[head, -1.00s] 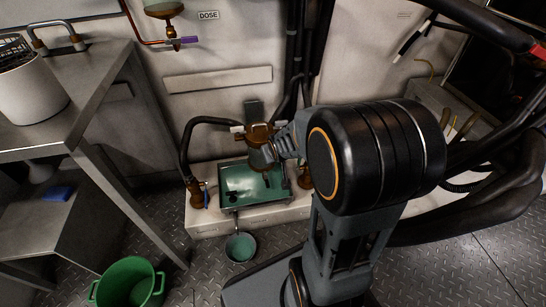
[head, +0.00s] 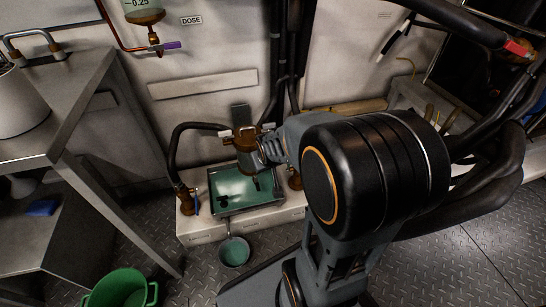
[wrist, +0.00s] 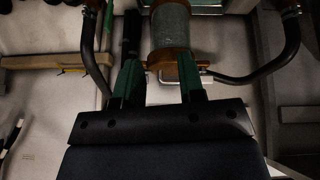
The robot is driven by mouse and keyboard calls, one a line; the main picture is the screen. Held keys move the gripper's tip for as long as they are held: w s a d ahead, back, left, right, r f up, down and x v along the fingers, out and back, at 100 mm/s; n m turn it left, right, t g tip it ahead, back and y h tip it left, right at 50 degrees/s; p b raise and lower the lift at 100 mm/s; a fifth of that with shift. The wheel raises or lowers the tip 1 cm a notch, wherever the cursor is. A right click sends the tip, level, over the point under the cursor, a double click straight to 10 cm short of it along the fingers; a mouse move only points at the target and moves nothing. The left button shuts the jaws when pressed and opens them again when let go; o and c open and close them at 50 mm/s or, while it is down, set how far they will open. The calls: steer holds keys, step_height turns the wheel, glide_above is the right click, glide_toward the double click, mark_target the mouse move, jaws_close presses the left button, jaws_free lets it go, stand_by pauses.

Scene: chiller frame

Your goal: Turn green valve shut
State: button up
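I cannot make out a green valve handle for certain. A copper-and-grey filter unit (head: 244,142) stands over a green-filled tray (head: 218,206) by the wall. In the wrist view its mesh cylinder (wrist: 170,28) has copper collars. My gripper (head: 266,150) is just right of the unit in the head view, its tips partly hidden. In the wrist view my gripper (wrist: 160,68) has its two fingers apart, with a copper collar beyond or between the tips. Contact cannot be told. A small green part (wrist: 108,22) shows on the pipe at upper left.
A blue-handled copper valve (head: 187,201) stands left of the tray, with a black hose above it. A pan (head: 234,251) is below the tray. A green bucket (head: 122,290) and a steel table (head: 75,105) are at left. Black hoses crowd the right.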

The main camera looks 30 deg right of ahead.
steer(key=s+d+f+m+t, duration=0.1)
steer(key=d+f, duration=0.4)
steer(key=f, duration=0.4)
steer(key=s+d+f+m+t+h, duration=0.1)
steer(key=d+f, duration=0.3)
steer(key=f, duration=0.5)
steer(key=s+d+f+t, duration=0.1)
steer(key=d+f, duration=0.4)
steer(key=f, duration=0.4)
steer(key=w+r+t+h, duration=0.2)
steer(key=w+r+t, duration=0.4)
steer(key=r+t, duration=0.3)
steer(key=b+x, duration=0.4)
steer(key=x, duration=0.8)
steer(key=shift+d+f, duration=0.3)
steer(key=shift+d, duration=0.2)
steer(key=shift+w, duration=0.15)
jaws_close()
